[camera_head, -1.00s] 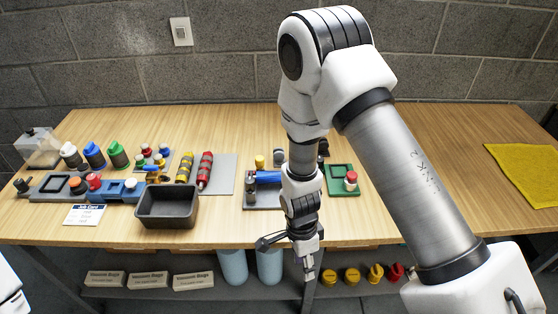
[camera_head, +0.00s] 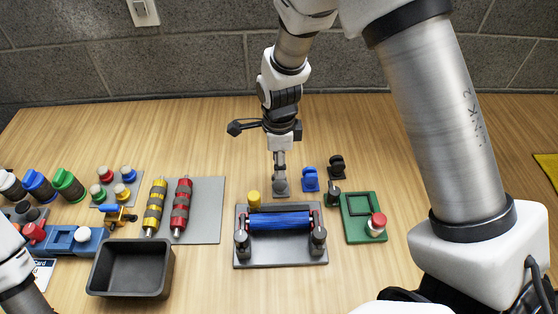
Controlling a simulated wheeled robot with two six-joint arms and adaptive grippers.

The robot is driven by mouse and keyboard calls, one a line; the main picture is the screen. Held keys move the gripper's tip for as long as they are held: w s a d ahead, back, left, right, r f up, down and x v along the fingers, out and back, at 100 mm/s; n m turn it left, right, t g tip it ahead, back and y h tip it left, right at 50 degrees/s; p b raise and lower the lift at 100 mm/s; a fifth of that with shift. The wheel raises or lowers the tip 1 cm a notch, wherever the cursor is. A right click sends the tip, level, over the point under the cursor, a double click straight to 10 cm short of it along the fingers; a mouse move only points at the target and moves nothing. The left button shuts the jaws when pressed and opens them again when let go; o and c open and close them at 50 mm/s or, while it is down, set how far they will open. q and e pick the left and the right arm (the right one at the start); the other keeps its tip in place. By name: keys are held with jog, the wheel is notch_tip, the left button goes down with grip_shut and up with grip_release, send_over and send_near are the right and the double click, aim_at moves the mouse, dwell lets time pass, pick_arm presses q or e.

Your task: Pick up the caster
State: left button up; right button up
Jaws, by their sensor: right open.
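Three small casters stand in a row behind the roller fixture: a grey one (camera_head: 281,187), a blue one (camera_head: 310,179) and a black one (camera_head: 337,166). My right gripper (camera_head: 280,165) points down directly over the grey caster and is open. Its fingers overlap the top of the grey caster in the picture, so I cannot tell whether they touch it. The blue caster is just right of the gripper. Of my left arm only a part shows at the lower left edge; its gripper is out of view.
The dark fixture (camera_head: 281,260) with a blue roller (camera_head: 279,222) lies in front. A green tray (camera_head: 356,229) with a red-topped knob is at its right. A black bin (camera_head: 130,269) and a grey mat (camera_head: 207,228) with yellow and red rollers are left. The table behind is clear.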

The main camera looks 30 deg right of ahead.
aim_at(280, 184)
jog(key=f, duration=0.1)
jog(key=s, duration=0.1)
jog(key=f, duration=0.1)
jog(key=shift+s+a+f, duration=0.25)
jog(key=shift+a+f, duration=0.1)
jog(key=shift+a, duration=0.05)
jog(key=f, duration=0.4)
jog(key=shift+w+d+f, duration=0.2)
jog(key=shift+d+f, duration=0.05)
jog(key=shift+f, duration=0.05)
jog(key=shift+s+r, duration=0.1)
jog(key=shift+s+a, duration=0.1)
jog(key=shift+c, duration=1.3)
grip_shut()
